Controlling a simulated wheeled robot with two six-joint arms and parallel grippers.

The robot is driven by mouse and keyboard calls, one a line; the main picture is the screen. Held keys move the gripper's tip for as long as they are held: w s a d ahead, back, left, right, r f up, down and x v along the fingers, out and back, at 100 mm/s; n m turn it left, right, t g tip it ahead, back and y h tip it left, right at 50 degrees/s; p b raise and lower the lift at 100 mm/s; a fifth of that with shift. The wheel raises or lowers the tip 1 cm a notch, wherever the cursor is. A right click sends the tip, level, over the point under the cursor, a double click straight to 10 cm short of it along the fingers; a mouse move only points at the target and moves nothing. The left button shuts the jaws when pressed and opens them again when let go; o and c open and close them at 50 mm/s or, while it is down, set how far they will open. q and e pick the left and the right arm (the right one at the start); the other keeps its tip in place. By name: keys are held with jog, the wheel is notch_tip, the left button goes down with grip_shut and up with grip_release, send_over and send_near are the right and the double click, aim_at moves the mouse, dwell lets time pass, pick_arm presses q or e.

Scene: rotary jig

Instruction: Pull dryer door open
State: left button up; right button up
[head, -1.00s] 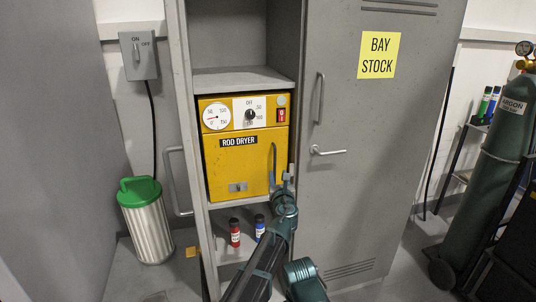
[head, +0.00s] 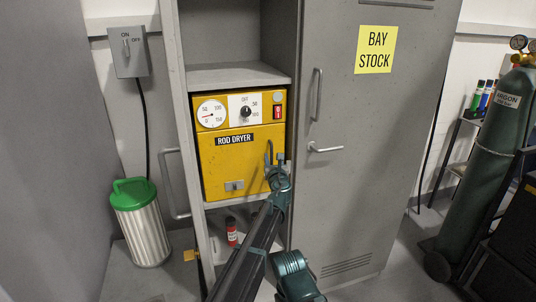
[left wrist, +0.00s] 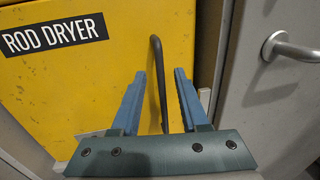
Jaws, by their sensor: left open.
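The rod dryer (head: 220,168) is a yellow box on a shelf of the grey locker. Its door looks shut. The dark vertical door handle (head: 267,150) is at the door's right side and shows clearly in the left wrist view (left wrist: 157,65). My left gripper (head: 275,160) is open at the handle. In the left wrist view its two blue fingers (left wrist: 159,76) stand on either side of the handle bar, with gaps on both sides. I cannot tell how deep the bar sits between them. My right gripper is out of view.
The closed locker door marked BAY STOCK (head: 352,190), with a lever handle (head: 325,148), is just right of the dryer. An open locker door's handle (head: 172,185) and a green-lidded bin (head: 140,220) are left.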

aim_at(272, 153)
pick_arm(q)
jog(key=w, duration=0.3)
jog(key=shift+w+a, duration=0.1)
jog(key=shift+a, duration=0.1)
grip_shut()
dwell(1.3)
